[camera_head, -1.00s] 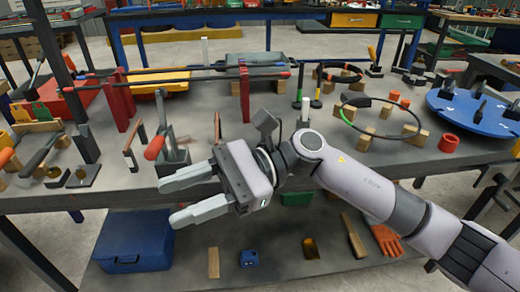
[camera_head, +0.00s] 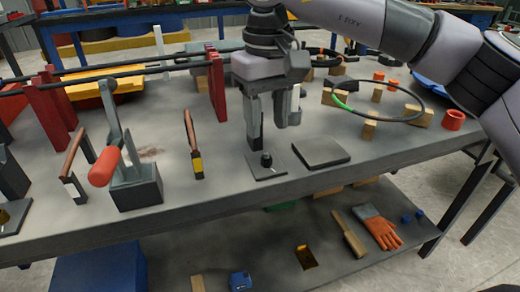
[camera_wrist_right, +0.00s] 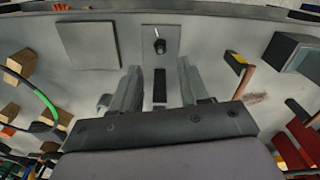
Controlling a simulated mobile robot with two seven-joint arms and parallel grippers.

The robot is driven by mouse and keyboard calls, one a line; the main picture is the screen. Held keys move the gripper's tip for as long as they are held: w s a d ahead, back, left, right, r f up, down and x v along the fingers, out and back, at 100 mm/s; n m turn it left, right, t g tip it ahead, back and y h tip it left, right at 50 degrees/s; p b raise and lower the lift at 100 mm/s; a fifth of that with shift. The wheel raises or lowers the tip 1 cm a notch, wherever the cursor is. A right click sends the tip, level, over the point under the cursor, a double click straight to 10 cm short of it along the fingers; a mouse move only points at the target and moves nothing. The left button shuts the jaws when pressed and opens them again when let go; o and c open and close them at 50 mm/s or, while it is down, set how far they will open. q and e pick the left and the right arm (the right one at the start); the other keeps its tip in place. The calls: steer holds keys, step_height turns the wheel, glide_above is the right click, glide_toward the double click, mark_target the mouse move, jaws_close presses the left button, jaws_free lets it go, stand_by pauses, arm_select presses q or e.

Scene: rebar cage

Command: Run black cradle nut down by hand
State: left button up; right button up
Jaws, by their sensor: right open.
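A small black nut-like piece (camera_head: 266,160) stands on a thin grey square plate (camera_head: 268,172) near the bench's front edge. The wrist view shows the black piece (camera_wrist_right: 160,46) on its plate (camera_wrist_right: 172,34), just ahead of the fingertips. My right gripper (camera_head: 270,138) points down, open, with its fingers apart behind and above the plate. In the wrist view the right gripper (camera_wrist_right: 158,68) has nothing clamped between its fingers. A dark upright strip (camera_wrist_right: 160,86) shows in the gap between them. Whether the piece is threaded is too small to tell. My left gripper is not in view.
A dark flat square pad (camera_head: 320,150) lies right of the plate. A black-green ring (camera_head: 385,115) rests on wooden blocks behind right. Red uprights (camera_head: 217,90) carry bars behind.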

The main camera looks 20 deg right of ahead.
mark_target(267, 157)
step_height(267, 157, down, 7)
steer(key=shift+r+b, duration=0.2)
steer(key=shift+b, duration=0.5)
jaws_close()
